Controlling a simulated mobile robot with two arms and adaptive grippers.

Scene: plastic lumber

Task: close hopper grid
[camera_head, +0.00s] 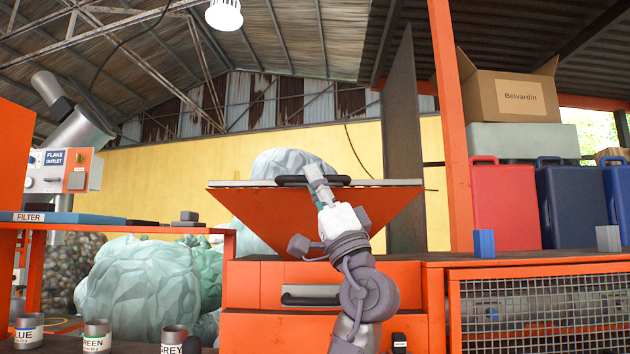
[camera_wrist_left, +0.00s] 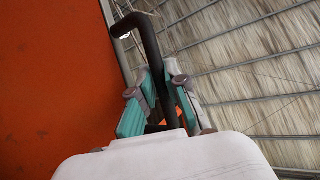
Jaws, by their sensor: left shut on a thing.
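The orange hopper (camera_head: 260,208) stands in the middle of the head view, tapering downward. Its grid (camera_head: 240,183) shows edge-on as a thin, pale, level strip along the hopper's top rim. A dark bar handle (camera_head: 337,181) is on the front of that strip. My left gripper (camera_head: 315,178) reaches up to the handle from below. In the left wrist view the teal fingers (camera_wrist_left: 158,100) are shut around the black handle (camera_wrist_left: 150,45), with the orange surface on the left. The grid's top face is hidden from this low angle. My right gripper is not in view.
An orange drawer unit with a dark handle (camera_head: 310,294) is below the hopper. Cups (camera_head: 96,336) stand at the lower left. A blue block (camera_head: 484,243) and a grey block (camera_head: 608,238) sit on the right counter, before red and blue cases. A tall dark panel (camera_head: 402,150) stands right of the hopper.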

